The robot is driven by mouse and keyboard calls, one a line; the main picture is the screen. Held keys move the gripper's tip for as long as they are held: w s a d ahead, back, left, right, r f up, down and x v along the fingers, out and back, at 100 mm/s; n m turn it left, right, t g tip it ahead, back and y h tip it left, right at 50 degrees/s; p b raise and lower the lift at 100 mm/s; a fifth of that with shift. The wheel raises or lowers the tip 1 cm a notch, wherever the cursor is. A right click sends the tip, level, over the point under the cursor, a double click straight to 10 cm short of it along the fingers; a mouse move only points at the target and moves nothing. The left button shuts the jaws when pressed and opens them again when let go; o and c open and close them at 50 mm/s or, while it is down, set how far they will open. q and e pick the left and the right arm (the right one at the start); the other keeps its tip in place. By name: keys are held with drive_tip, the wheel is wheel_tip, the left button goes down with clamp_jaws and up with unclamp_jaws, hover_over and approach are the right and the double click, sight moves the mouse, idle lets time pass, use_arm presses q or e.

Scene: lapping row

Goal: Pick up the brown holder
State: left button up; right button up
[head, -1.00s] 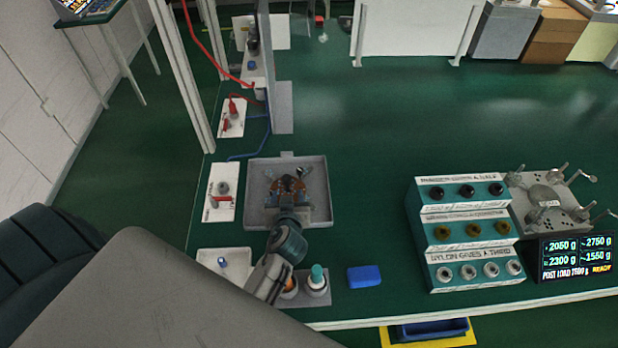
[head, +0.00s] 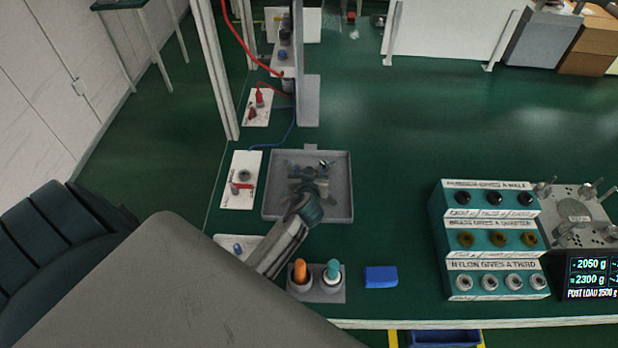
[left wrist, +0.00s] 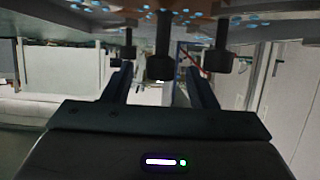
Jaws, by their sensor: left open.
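My left gripper (head: 310,188) is over the grey tray (head: 343,205) on the green bench, its arm coming in from the lower left. It is open. A dark, spoked thing (head: 323,165) shows in the tray around the gripper; I cannot tell clearly that it is the brown holder, and the gripper hides its middle. In the left wrist view, the two fingers (left wrist: 160,85) stand apart. Dark knobs on stems (left wrist: 160,65) hang from a brownish, blue-flecked surface (left wrist: 190,10) at the top. I cannot tell whether the fingers touch them. My right gripper is out of view.
A grey stand with orange (head: 300,271) and teal (head: 333,269) pieces is in front of the tray, with a blue block (head: 380,277) beside it. A stepped teal rack (head: 490,240) and a metal fixture (head: 575,215) are at right. The bench between is clear.

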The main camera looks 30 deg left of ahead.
use_arm(q)
drive_tip(key=shift+s+r, duration=0.1)
drive_tip(key=shift+c, duration=1.1)
clamp_jaws()
drive_tip(key=shift+r, duration=0.15)
